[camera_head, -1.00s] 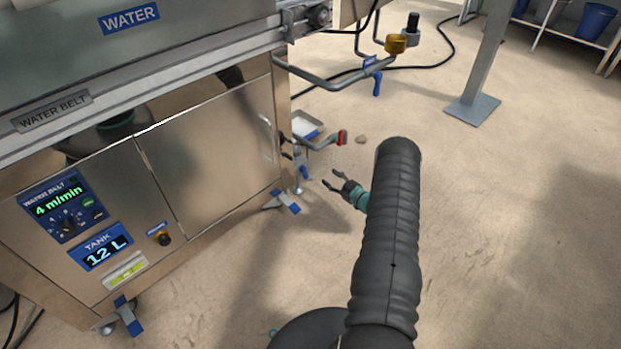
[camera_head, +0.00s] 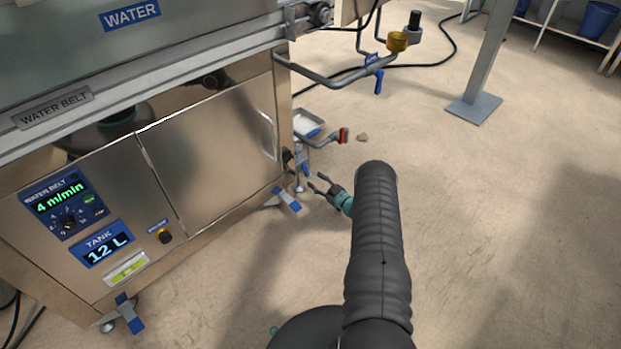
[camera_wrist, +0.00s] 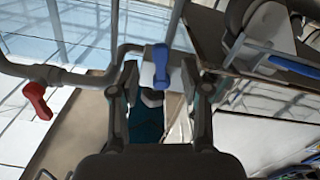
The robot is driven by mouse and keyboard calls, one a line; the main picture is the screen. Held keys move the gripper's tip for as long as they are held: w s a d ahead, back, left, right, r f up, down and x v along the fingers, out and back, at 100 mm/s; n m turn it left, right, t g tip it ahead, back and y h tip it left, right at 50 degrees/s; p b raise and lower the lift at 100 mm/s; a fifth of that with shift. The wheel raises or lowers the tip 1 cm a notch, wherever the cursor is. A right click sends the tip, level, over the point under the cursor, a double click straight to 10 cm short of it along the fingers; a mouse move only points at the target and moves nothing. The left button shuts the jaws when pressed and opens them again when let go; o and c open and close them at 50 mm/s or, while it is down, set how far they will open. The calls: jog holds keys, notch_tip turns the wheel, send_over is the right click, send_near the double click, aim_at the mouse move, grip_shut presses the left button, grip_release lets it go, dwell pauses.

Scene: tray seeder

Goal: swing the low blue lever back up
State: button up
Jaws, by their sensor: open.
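The low blue lever (camera_head: 306,170) hangs from the pipework by the right end of the steel cabinet in the head view. In the wrist view the blue lever (camera_wrist: 161,67) shows close up on a pale valve body, in the gap between my fingers. My gripper (camera_head: 316,183) is open just right of and below the lever in the head view. Its two dark fingers also show in the wrist view (camera_wrist: 161,82), one on each side of the lever. I cannot tell whether either finger touches it.
A red-handled valve (camera_head: 343,135) sticks out on the pipe nearby, beside a small tray (camera_head: 306,124). Another blue lever (camera_head: 379,81) hangs higher up. A cabinet foot with a blue pedal (camera_head: 288,200) stands below.

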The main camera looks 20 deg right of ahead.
aim_at(308, 175)
jog(key=shift+x, duration=2)
grip_shut()
